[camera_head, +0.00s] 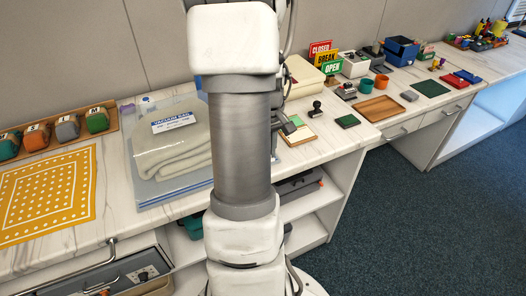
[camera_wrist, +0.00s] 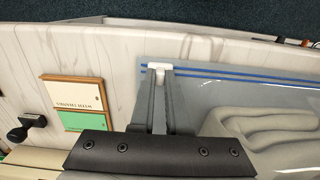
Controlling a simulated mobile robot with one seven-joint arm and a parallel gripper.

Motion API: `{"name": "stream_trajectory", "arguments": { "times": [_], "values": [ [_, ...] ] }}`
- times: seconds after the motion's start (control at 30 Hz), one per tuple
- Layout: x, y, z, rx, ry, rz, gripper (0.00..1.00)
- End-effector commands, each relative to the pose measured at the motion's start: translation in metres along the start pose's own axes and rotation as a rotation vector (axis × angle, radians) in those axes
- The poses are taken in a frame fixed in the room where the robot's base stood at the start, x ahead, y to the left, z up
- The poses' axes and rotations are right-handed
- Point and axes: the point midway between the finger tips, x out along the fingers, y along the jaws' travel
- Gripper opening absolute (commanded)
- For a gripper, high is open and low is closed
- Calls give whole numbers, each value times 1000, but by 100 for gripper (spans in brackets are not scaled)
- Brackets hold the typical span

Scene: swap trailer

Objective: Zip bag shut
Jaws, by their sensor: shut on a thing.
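The clear vacuum bag (camera_head: 150,192) lies flat on the counter with a cream folded blanket (camera_head: 172,150) inside and a blue-and-white label on top. In the wrist view the bag's zip (camera_wrist: 240,74) shows as two blue lines along one edge. A small white slider (camera_wrist: 158,66) sits at the left end of these lines, by the bag's corner. My gripper (camera_wrist: 159,72) is shut on the slider, its two grey fingers on either side of it. In the head view my arm hides the bag's right part and most of the gripper.
Beside the bag's corner lie a cream and a green card on wooden backings (camera_wrist: 77,105) and a dark stamp (camera_wrist: 30,122). A yellow patterned cloth (camera_head: 45,195) lies left of the bag. The counter's front edge runs close to the zip.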

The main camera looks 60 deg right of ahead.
Motion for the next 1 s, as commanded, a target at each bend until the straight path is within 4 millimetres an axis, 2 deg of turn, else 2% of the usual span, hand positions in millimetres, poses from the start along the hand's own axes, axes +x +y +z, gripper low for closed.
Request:
{"name": "stream_trajectory", "arguments": {
  "times": [0.2,0.23,0.4,0.77,0.87,1.0],
  "values": [
    [0,1,0,3,1,2,0],
    [0,1,0,3,1,2,15],
    [0,1,0,3,1,1,45],
    [-5,0,0,2,2,1,45],
    [-17,0,-1,1,3,2,45],
    [-47,1,-1,3,6,3,45]
  ]
}}
